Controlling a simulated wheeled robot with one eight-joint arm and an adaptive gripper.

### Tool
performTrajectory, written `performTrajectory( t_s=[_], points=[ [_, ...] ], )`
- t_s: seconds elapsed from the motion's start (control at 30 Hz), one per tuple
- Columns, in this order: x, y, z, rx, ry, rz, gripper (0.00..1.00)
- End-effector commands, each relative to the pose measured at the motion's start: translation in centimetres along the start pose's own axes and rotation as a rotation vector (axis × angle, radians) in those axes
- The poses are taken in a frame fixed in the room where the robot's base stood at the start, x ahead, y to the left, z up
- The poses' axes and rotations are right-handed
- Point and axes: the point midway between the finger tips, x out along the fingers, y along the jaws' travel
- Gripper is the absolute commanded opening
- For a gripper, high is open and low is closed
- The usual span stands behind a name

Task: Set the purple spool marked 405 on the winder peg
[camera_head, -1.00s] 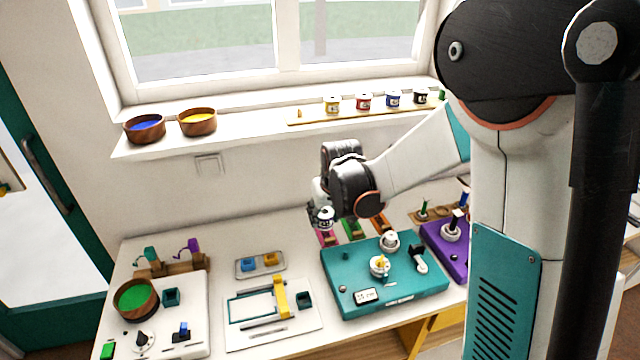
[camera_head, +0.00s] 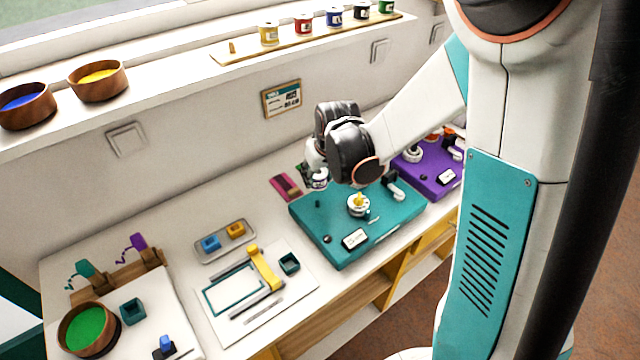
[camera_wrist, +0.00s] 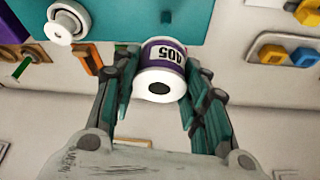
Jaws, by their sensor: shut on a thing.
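The purple spool (camera_wrist: 165,55) is marked 405, upside down in the wrist view, with white ends and a dark centre hole. My gripper (camera_wrist: 160,85) is shut on it, a teal finger at each side. In the head view my gripper (camera_head: 318,176) is at the back left corner of the teal board (camera_head: 335,240), with the spool small and partly hidden. The board carries a white round piece with a yellow top (camera_head: 358,204) and a dark post with a white arm (camera_head: 392,182). I cannot tell which part is the winder peg.
A purple board (camera_head: 436,180) stands right of the teal one. A pink holder (camera_head: 286,187) lies behind it. A white board with a yellow bar (camera_head: 265,268) is at left. Several spools stand on the sill rack (camera_head: 300,38).

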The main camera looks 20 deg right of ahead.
Motion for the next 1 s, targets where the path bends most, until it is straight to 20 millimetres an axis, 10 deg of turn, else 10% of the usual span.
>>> performTrajectory(
  t_s=[1.0],
  points=[
    [5.2,0.0,1.9,-0.005,0.0,-0.002,0.16]
  ],
)
